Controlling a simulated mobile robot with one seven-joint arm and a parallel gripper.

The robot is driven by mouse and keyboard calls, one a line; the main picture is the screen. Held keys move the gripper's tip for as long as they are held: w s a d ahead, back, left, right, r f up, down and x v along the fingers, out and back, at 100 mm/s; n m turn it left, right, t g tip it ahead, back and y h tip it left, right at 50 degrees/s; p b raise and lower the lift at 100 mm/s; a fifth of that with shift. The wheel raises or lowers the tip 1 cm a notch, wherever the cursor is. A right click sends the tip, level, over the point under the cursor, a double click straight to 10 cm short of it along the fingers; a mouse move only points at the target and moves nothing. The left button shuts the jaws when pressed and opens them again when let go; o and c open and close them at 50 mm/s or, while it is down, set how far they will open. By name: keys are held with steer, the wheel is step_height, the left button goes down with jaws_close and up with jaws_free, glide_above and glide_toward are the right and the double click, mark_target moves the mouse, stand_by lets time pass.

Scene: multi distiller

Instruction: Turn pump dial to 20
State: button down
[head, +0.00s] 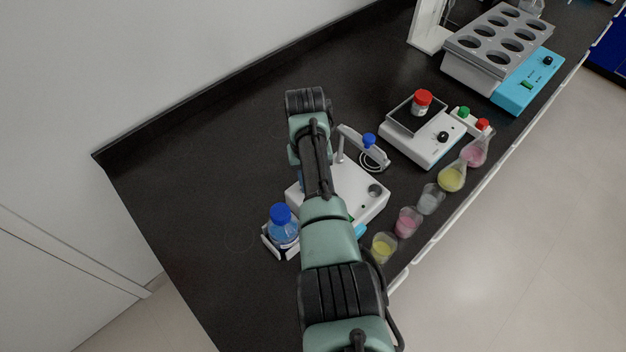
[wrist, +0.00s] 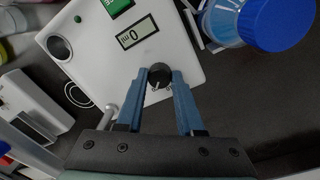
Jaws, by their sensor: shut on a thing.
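The pump is a white box (head: 366,204) on the black bench, partly hidden by my arm in the head view. In the wrist view its white top face (wrist: 88,62) shows a small display (wrist: 137,33) that appears to read 0 ml. The black round dial (wrist: 159,73) has a light pointer mark. My gripper (wrist: 160,80) has its two blue fingers on either side of the dial, shut on it. In the head view the fingers and dial are hidden behind my arm.
A blue-capped bottle (head: 283,228) stands close beside the pump; it also shows in the wrist view (wrist: 240,22). Several flasks and beakers (head: 407,222) line the bench's front edge. A stirrer plate (head: 421,135) and a heating block (head: 500,60) stand farther back. The bench's left part is clear.

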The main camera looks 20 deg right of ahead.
steer(key=shift+w+r, duration=0.1)
stand_by(0.3)
steer(key=c, duration=0.5)
jaws_free()
steer(key=shift+c, duration=0.2)
step_height(320, 180, up, 13)
steer(key=b, duration=0.1)
steer(key=shift+a, duration=0.3)
